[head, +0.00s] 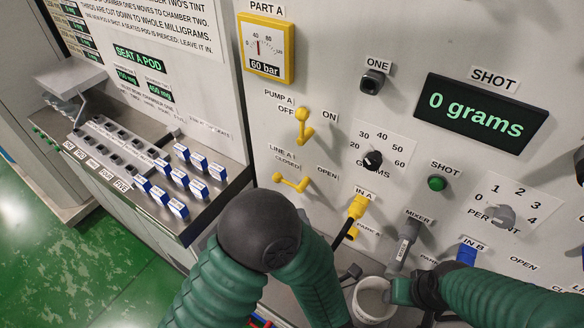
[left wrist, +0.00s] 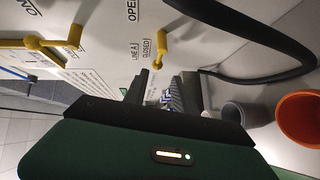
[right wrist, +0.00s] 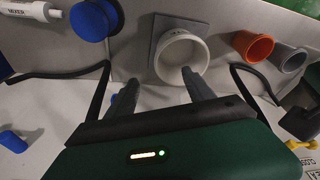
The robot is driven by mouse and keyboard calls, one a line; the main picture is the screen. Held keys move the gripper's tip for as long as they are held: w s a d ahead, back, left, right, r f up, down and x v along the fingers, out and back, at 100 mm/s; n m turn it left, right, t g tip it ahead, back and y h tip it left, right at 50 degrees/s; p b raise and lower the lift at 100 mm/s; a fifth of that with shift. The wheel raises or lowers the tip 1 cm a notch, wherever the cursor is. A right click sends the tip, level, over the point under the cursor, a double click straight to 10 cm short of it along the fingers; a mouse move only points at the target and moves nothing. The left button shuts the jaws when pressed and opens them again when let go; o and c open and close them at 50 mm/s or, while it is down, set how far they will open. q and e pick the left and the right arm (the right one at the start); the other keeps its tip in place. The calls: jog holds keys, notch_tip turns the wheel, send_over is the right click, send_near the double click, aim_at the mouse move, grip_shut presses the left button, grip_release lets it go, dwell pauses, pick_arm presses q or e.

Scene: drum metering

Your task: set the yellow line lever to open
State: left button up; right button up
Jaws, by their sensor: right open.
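The yellow line lever, labelled LINE A (head: 291,183), is on the panel left of centre in the head view. Its handle points left, to CLOSED. In the left wrist view the lever (left wrist: 160,50) also points to the CLOSED label, just beyond the fingertips. In the head view my left forearm hides most of that gripper. My right gripper (right wrist: 164,92) is open, its fingers in front of a white cup (right wrist: 182,58) and not gripping it.
The yellow PUMP A lever (head: 303,125) is just above the line lever. A yellow IN A connector (head: 357,206) with a black hose is to the lower right. An orange cup (left wrist: 300,118) and a grey cup (left wrist: 247,114) stand nearby. Blue-and-white pods (head: 170,193) sit on the left ledge.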

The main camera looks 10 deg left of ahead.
aim_at(287, 182)
pick_arm(q)
jog(key=p+x, duration=0.3)
jog(key=x, duration=1.2)
jog(key=shift+a+r, duration=0.1)
jog(key=shift+a, duration=0.1)
jog(key=shift+w+a, duration=0.15)
jog(key=shift+w, duration=0.15)
pick_arm(e)
jog(key=v, duration=0.3)
jog(key=shift+r, duration=0.2)
pick_arm(q)
grip_shut()
jog(key=shift+w, duration=0.1)
pick_arm(e)
jog(key=shift+w+d, duration=0.1)
